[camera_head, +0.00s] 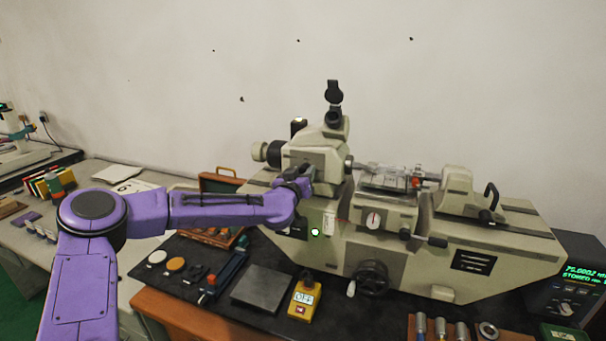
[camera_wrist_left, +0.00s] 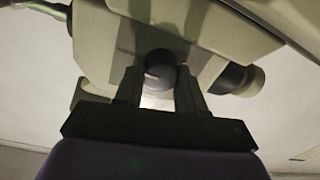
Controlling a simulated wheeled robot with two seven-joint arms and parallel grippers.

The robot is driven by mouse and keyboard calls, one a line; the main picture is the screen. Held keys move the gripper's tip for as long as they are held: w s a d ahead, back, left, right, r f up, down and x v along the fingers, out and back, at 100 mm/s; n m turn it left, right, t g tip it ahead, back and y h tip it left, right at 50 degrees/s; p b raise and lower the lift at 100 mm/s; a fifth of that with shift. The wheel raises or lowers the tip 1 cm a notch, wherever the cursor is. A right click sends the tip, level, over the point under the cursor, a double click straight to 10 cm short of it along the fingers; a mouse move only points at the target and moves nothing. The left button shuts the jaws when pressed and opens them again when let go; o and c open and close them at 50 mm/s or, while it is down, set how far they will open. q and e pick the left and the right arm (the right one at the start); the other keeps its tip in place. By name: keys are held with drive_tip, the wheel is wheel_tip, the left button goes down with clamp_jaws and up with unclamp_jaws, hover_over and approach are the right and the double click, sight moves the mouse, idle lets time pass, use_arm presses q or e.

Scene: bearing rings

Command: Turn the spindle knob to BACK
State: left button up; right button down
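The spindle knob, a dark round knob (camera_wrist_left: 160,72), is on the pale machine's headstock in the left wrist view. My left gripper (camera_wrist_left: 161,85) has one finger on each side of it. The fingers look very close to the knob's sides, but I cannot tell whether they press on it. In the head view my left gripper (camera_head: 305,175) is at the front of the headstock (camera_head: 318,150) and covers the knob. No BACK marking is legible. My right gripper is not in view.
The measuring machine (camera_head: 400,240) stands on a dark bench top. In front are a yellow box reading OFF (camera_head: 303,298), a grey plate (camera_head: 262,288) and a handwheel (camera_head: 372,278). A display box (camera_head: 570,290) is at the right.

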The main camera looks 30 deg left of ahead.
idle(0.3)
use_arm(q)
drive_tip(key=n+b, duration=0.3)
drive_tip(key=n, duration=0.1)
drive_tip(key=shift+f, duration=0.15)
drive_tip(key=n+b, duration=0.3)
drive_tip(key=n, duration=0.2)
drive_tip(key=shift+a+f+b, duration=0.1)
drive_tip(key=shift+a+b, duration=0.05)
drive_tip(key=shift+b, duration=0.15)
drive_tip(key=n+b, duration=0.4)
drive_tip(key=n, duration=0.1)
drive_tip(key=shift+n+b, duration=0.95)
drive_tip(key=shift+n, duration=0.75)
drive_tip(key=shift+h, duration=0.3)
drive_tip(key=o, duration=1.1)
drive_tip(key=shift+c, duration=0.2)
drive_tip(key=shift+f, duration=0.1)
